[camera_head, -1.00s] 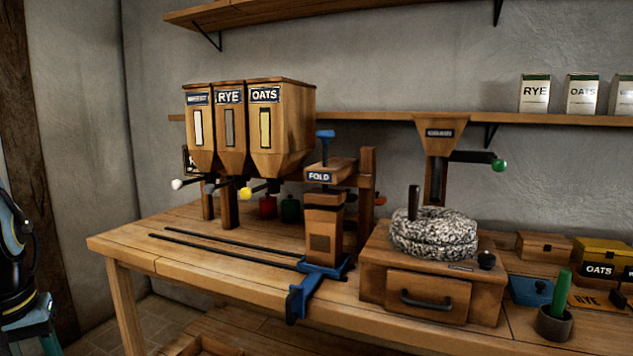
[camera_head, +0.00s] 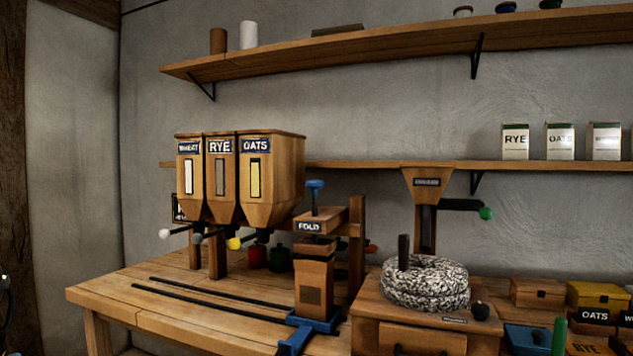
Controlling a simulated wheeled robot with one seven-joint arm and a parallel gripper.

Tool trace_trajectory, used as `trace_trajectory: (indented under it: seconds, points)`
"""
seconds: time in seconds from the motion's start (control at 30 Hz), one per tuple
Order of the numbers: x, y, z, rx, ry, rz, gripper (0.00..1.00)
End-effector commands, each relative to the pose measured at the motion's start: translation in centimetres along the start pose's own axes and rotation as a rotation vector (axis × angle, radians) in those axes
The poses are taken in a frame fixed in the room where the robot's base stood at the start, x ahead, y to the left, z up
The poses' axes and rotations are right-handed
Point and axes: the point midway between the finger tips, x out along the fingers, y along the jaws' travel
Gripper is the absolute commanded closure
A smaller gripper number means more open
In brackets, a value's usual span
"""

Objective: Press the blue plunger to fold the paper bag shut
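The blue plunger (camera_head: 316,184) stands up on top of the wooden press block labelled FOLD (camera_head: 309,227). Below it a brown paper bag (camera_head: 314,283) stands upright on a blue carriage (camera_head: 319,322) at the right end of two dark rails. The bag's top is close under the press block; I cannot tell whether it is folded. My gripper is not in view. Only a small dark piece of my arm shows at the lower left edge.
Hoppers labelled WHEAT, RYE and OATS (camera_head: 272,183) stand left of the press. A millstone (camera_head: 427,283) on a wooden box is to its right. Labelled boxes (camera_head: 599,295) lie far right. Two wall shelves (camera_head: 400,47) run above. The bench's left front (camera_head: 130,310) is clear.

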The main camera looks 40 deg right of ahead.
Motion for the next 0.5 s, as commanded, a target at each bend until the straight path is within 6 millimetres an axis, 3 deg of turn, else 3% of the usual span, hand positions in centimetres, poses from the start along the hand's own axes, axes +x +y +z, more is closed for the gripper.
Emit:
trace_trajectory:
  seconds: [0.03, 0.23, 0.5]
  points:
    - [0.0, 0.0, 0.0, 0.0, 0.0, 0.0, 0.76]
    - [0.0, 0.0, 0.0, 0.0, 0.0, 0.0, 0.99]
    - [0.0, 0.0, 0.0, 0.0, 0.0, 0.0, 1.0]
